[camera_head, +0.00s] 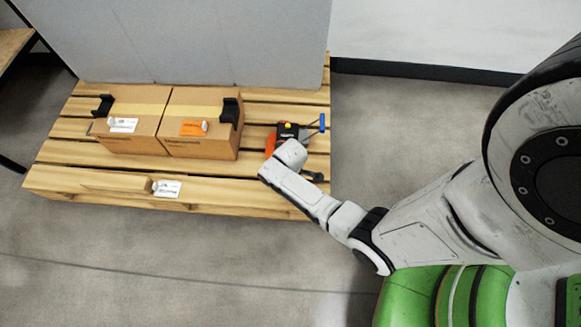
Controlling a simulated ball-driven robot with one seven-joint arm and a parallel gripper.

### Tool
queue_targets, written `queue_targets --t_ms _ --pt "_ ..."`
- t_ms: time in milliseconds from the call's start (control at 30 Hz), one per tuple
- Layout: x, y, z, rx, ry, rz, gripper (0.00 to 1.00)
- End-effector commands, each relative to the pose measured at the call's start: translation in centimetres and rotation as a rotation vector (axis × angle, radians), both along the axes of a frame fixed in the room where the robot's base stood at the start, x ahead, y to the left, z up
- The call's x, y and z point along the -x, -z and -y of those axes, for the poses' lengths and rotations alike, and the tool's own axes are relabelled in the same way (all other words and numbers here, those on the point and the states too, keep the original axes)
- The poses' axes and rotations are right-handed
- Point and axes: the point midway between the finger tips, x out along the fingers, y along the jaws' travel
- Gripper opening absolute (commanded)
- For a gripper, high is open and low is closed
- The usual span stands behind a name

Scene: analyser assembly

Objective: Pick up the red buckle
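A red-orange piece (270,143) shows on the pallet, just left of the white end of my arm. It is small and partly covered, so I cannot tell for sure that it is the red buckle. A black part with a yellow spot (288,130) sits right beside it. My arm reaches in from the right and its wrist ends over the pallet beside these parts. My gripper's fingers cannot be made out clearly there, nor whether they touch anything.
Two closed cardboard boxes (200,145) with black corner pieces stand on the wooden pallet (230,190), left of my wrist. A blue handle (322,122) rises at the pallet's right side. A black piece (313,177) lies near the right edge. A grey panel (220,40) stands behind.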

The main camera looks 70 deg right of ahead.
Motion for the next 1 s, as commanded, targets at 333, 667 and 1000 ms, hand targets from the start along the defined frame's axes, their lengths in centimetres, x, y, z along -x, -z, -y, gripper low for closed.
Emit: queue_targets --t_ms 333,667,1000 --pt "0.00 -0.09 0.00 0.000 0.000 0.000 0.40" --pt "0.01 -0.08 0.00 0.000 0.000 0.000 0.09" --pt "-0.01 -0.33 0.01 0.000 0.000 0.001 0.04"
